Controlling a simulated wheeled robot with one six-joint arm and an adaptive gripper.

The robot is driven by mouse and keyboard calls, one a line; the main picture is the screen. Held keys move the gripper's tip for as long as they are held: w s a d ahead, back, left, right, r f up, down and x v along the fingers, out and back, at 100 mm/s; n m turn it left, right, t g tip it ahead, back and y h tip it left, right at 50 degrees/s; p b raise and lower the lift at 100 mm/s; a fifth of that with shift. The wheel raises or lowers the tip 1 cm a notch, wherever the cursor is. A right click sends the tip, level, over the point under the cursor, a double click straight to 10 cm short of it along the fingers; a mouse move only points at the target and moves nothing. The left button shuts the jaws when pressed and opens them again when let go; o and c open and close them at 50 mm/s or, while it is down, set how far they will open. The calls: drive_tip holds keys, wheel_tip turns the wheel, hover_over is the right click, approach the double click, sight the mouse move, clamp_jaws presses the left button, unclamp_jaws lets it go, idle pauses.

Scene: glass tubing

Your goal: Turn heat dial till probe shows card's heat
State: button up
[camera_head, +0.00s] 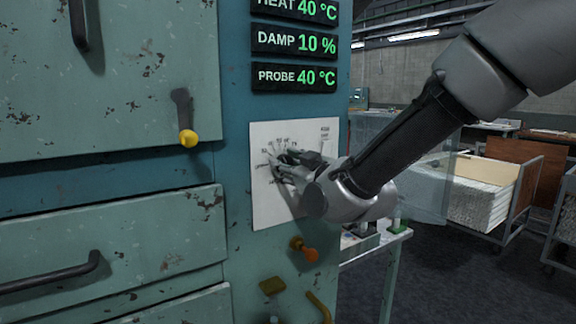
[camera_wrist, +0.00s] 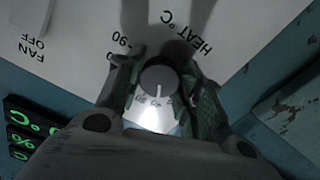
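The heat dial (camera_wrist: 158,78) is a dark round knob with a pale pointer line, on a white panel (camera_head: 262,208). In the wrist view it lies between my gripper's two fingers, with the pointer toward the bottom of the picture. My gripper (camera_head: 283,168) is at the panel, and its fingers sit close on both sides of the dial. I cannot tell whether they touch it. In the head view the gripper hides the dial. The heat display (camera_head: 296,9) reads 40 °C. The probe display (camera_head: 294,77) also reads 40 °C. I do not see a card.
The damp display (camera_head: 294,41) reads 10 %. A fan label (camera_wrist: 32,50) is on the same panel. Below the panel are an orange knob (camera_head: 309,254) and a yellow handle (camera_head: 319,307). Left are cabinet doors with a yellow-tipped latch (camera_head: 187,137). A cart (camera_head: 490,190) stands at right.

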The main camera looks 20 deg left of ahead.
drive_tip(key=c, duration=0.3)
drive_tip(key=shift+c, duration=0.2)
drive_tip(key=shift+m, duration=4.8)
drive_tip(key=o, duration=1)
drive_tip(key=shift+o, duration=0.2)
